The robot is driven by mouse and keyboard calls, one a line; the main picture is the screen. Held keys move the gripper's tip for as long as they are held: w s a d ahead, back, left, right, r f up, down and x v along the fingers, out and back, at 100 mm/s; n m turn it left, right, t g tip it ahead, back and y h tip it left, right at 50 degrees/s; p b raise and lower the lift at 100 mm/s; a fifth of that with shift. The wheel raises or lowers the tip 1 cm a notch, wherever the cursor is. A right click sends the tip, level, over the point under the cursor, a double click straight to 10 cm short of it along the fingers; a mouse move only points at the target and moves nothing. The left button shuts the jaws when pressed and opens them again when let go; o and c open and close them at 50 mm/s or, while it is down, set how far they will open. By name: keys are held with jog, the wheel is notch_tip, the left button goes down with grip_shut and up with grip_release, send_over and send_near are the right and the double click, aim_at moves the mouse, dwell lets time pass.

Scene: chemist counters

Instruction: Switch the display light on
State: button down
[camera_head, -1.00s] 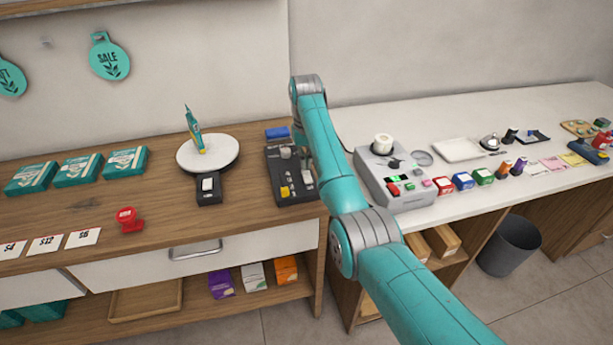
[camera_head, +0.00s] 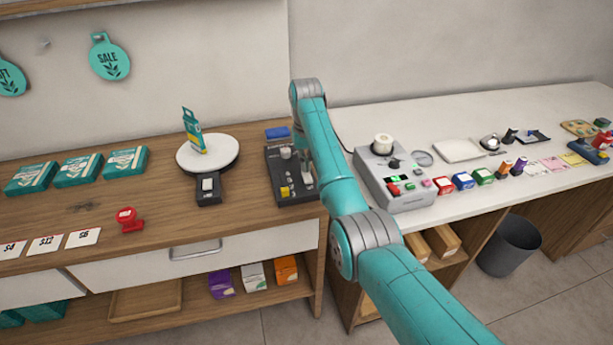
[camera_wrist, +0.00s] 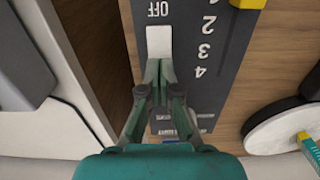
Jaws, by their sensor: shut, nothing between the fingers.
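A dark control panel (camera_head: 275,170) lies on the wooden counter, partly hidden by my arm in the head view. The wrist view shows the panel (camera_wrist: 215,65) close up, with a white switch piece (camera_wrist: 159,41) next to the word OFF and the numbers 2, 3 and 4 beside it. A yellow part (camera_wrist: 237,3) shows at the top edge. My gripper (camera_wrist: 159,66) is shut and empty, its tips right by the end of the white piece. I cannot tell whether they touch. The head view does not show the fingertips clearly.
A grey device (camera_head: 400,203) stands right of my arm. A red stamp (camera_head: 129,220) and teal boxes (camera_head: 78,170) are at left.

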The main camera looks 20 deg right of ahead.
jog(key=shift+f, duration=0.75)
dwell(0.5)
jog(key=shift+r, duration=3.5)
